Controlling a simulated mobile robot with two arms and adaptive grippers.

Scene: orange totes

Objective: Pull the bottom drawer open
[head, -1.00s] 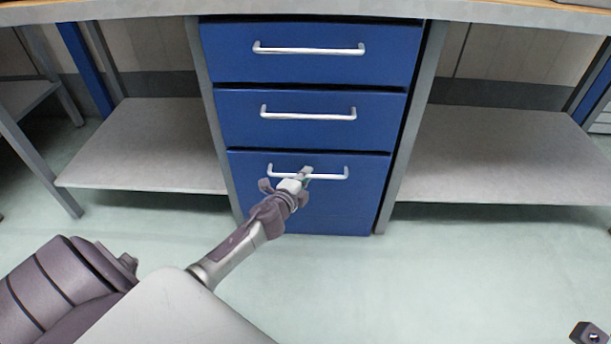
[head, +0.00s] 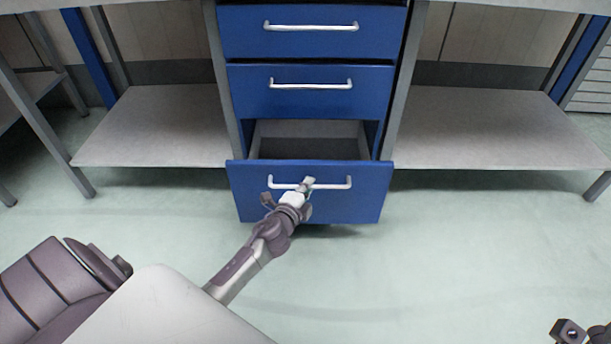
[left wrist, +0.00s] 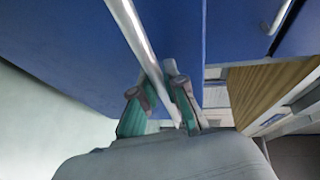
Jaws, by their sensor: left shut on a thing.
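The bottom drawer (head: 352,205) has a blue front and stands partly out from the cabinet. Its grey inside shows behind the front and looks empty where visible. Its silver bar handle (head: 335,183) runs across the upper part of the front. My left gripper (head: 308,184) is shut on the handle near its middle. In the left wrist view, the handle (left wrist: 134,30) runs between the green-padded fingers of my left gripper (left wrist: 160,105). At the lower right corner of the head view a small dark part shows, perhaps of my right arm; no right fingers can be made out.
The middle drawer (head: 310,100) and the top drawer (head: 310,45) above are shut. Grey shelves stand at the left (head: 150,125) and right (head: 480,130) of the cabinet. The pale green floor (head: 430,270) in front is clear.

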